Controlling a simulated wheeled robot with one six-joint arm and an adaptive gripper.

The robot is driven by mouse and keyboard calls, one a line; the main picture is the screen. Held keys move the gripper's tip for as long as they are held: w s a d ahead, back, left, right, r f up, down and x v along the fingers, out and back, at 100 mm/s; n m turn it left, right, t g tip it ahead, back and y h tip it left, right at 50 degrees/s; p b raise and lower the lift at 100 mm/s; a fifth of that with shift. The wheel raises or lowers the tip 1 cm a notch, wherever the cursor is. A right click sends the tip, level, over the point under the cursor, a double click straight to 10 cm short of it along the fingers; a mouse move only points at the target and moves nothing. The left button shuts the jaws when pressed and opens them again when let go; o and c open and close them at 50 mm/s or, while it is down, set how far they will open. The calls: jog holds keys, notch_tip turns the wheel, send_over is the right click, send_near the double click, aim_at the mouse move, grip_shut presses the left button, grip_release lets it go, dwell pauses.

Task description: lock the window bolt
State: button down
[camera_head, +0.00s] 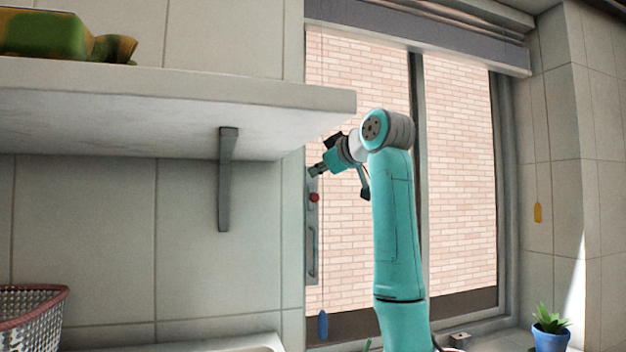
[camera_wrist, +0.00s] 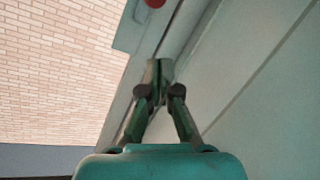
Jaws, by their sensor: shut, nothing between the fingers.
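The window bolt shows as a red knob (camera_head: 314,197) on a narrow grey plate at the left edge of the window frame. In the wrist view, the red knob (camera_wrist: 155,3) is cut off by the top edge, beyond my fingertips. My gripper (camera_head: 316,171) is shut and empty, a little above the knob in the head view. In the wrist view, my gripper (camera_wrist: 160,70) has its fingertips together in front of the frame edge, apart from the knob. I cannot tell whether the fingertips touch the frame.
A white shelf (camera_head: 180,100) on a grey bracket (camera_head: 227,180) juts out left of my gripper. A blue cord pull (camera_head: 323,325) hangs below the bolt. A blue plant pot (camera_head: 550,338) stands at the lower right, and a wire basket (camera_head: 30,318) at the lower left.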

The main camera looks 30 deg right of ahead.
jog(key=v, duration=0.6)
jog(key=shift+s+r, duration=0.1)
jog(key=shift+s, duration=0.05)
dwell(0.4)
